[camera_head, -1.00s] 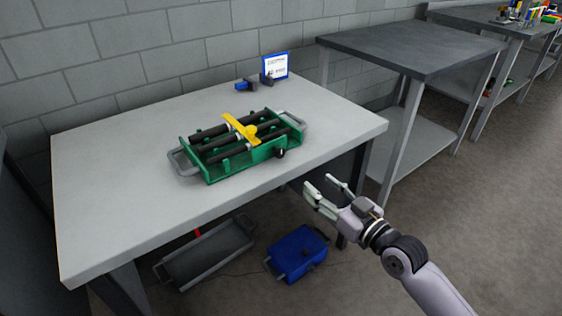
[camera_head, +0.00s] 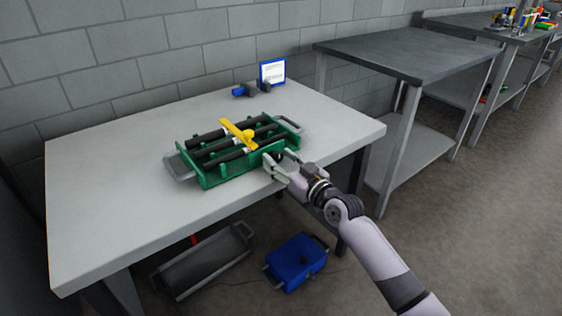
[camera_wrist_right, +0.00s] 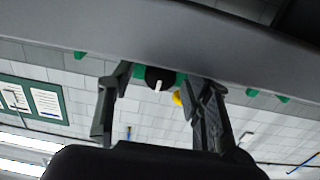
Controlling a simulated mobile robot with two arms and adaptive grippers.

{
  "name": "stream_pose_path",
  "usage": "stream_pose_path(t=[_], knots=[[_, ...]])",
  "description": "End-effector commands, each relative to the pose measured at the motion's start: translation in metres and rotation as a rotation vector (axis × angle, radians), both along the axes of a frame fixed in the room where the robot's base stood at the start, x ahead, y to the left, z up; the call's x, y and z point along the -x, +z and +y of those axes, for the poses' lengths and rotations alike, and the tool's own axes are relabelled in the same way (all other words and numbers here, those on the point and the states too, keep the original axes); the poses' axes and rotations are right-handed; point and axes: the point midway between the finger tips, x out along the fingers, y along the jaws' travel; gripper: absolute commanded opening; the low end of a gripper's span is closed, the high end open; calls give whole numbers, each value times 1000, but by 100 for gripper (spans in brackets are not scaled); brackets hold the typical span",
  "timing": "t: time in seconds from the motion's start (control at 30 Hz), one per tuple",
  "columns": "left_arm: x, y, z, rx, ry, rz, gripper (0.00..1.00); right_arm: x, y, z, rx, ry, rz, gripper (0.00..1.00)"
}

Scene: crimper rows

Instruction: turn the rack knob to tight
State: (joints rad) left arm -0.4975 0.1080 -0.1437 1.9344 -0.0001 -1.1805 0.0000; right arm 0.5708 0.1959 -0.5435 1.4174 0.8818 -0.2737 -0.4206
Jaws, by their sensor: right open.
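The green rack (camera_head: 232,173) sits on the grey table, holding several black bars with a yellow clamp bar (camera_head: 238,134) across them. Its knob (camera_wrist_right: 158,79) is round and black with a white mark, which runs toward the bottom edge of the upside-down right wrist view. My right gripper (camera_head: 277,164) is open at the rack's front right side. Its fingers stand on either side of the knob in the wrist view; I cannot tell whether they touch it. In the head view the gripper largely hides the knob. My left gripper is not in view.
A small white sign with a blue border (camera_head: 272,73) and a blue-and-black tool (camera_head: 245,90) stand at the table's back. The grey tabletop (camera_head: 110,190) is clear to the left. A blue box (camera_head: 297,262) and a grey tray (camera_head: 205,264) are below.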

Motion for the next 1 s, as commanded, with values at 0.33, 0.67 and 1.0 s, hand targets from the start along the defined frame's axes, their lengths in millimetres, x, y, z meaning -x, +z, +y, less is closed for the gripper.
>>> stream_pose_path(t=[0.33,0.67,1.0], knots=[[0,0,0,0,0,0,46,0,0,0,-1,0,1,36],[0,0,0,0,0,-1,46,0,0,0,-1,0,1,14],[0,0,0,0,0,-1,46,0,0,0,-2,1,3,0]])
